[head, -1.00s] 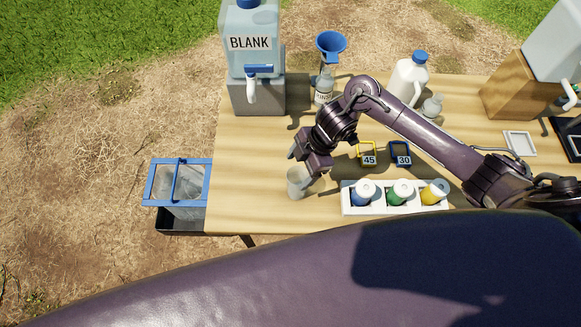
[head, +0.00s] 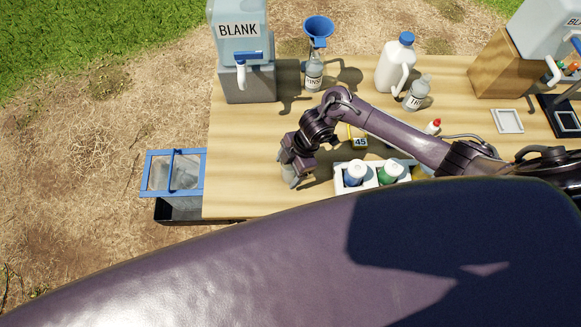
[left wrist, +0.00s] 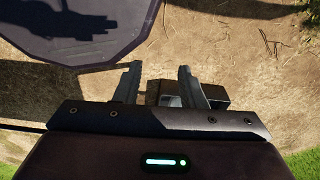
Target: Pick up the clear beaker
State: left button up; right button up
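The clear beaker (head: 289,173) stands near the front left of the wooden table (head: 235,180) in the head view. It is mostly covered by my right gripper (head: 291,170), which points down over it. I cannot tell whether the right fingers are apart or pressing on the beaker. My left gripper (left wrist: 159,72) shows in the left wrist view with its fingers apart and nothing between them, over dirt ground. It is not in the head view.
A white rack (head: 341,182) with bottles stands just right of the right gripper. A blue-framed bin (head: 150,175) is off the table's left edge.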

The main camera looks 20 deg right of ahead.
jog(key=c, duration=0.9)
pick_arm(q)
jog(key=shift+s+a, duration=0.1)
jog(key=shift+s, duration=0.7)
pick_arm(e)
jog(key=shift+c, duration=0.2)
